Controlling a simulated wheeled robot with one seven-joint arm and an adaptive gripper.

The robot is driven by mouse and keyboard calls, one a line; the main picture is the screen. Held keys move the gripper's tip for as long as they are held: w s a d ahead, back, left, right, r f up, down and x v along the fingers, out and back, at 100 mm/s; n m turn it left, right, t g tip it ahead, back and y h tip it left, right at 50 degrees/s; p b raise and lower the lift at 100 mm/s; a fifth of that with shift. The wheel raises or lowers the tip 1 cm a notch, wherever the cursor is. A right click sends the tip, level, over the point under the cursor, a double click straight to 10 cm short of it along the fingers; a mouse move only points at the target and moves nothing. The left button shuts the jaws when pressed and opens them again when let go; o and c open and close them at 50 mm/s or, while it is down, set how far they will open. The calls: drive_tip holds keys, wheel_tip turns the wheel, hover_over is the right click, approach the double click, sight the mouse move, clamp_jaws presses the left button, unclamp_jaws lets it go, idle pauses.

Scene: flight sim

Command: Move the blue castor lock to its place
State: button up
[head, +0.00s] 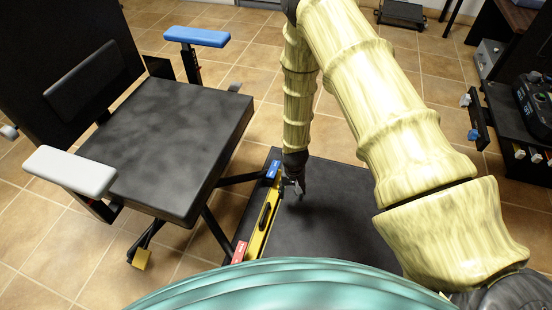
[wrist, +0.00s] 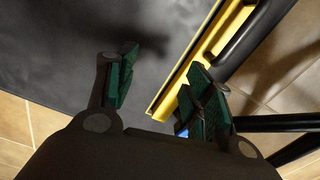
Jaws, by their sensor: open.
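A blue piece (head: 273,169) with a pale mark sits at the far end of a yellow bar (head: 262,225) beside the chair. I cannot tell whether it is the castor lock or a label. My gripper (head: 297,188) points down just right of the bar's far end, over a dark surface. In the wrist view my gripper (wrist: 162,85) is open, with nothing between its fingers. Its right finger overlaps the yellow bar (wrist: 208,50) in the picture; contact cannot be told. A little blue (wrist: 183,133) shows near that finger.
The black seat (head: 165,140) has a blue armrest (head: 197,37) and a white armrest (head: 70,171). A yellow block (head: 142,259) is at its foot. A red piece (head: 240,251) marks the bar's near end. A dark panel (head: 478,115) with knobs stands right.

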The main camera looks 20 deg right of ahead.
sight(277, 162)
drive_tip(key=w+r+m, duration=0.1)
drive_tip(key=w+r, duration=0.3)
drive_tip(key=w, duration=0.5)
drive_tip(key=w+r+m, duration=0.1)
drive_tip(key=w+r, duration=0.4)
drive_tip(key=w, duration=0.4)
drive_tip(key=f+b, duration=0.1)
drive_tip(key=f, duration=0.2)
drive_tip(key=f+b, duration=0.2)
drive_tip(key=f, duration=0.2)
drive_tip(key=f+b, duration=0.1)
drive_tip(key=f, duration=0.3)
drive_tip(key=shift+a, duration=0.3)
